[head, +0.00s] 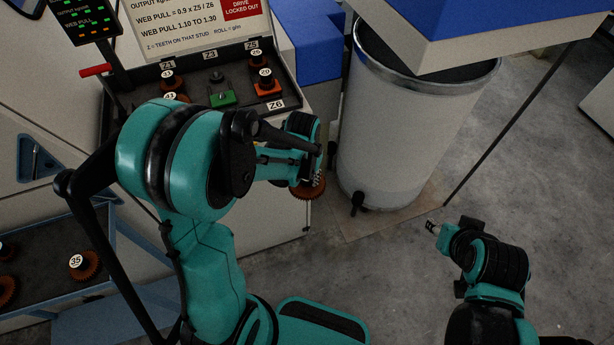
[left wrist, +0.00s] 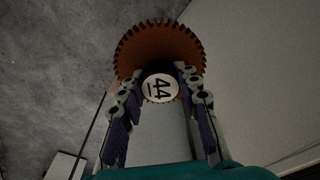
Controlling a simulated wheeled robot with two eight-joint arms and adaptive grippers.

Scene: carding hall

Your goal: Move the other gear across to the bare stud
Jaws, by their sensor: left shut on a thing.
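In the head view the gear (head: 309,188) shows below my left gripper (head: 317,180), in the air beside the machine's front side. The gear tray (head: 291,103) has labels Z1, Z3, Z5 and Z6. Small numbered gears sit near Z1 and Z5, one marked 20 (head: 265,74). A green block (head: 222,98) below Z3 carries no numbered gear that I can see. My left arm hides part of the tray. My right gripper (head: 432,227) is away from the tray, over the floor.
A large pale can (head: 400,135) stands right of the machine, close to my left gripper. A blue-edged rack (head: 60,300) at lower left holds more gears, one marked 35 (head: 84,265). A sign (head: 195,25) stands behind the tray.

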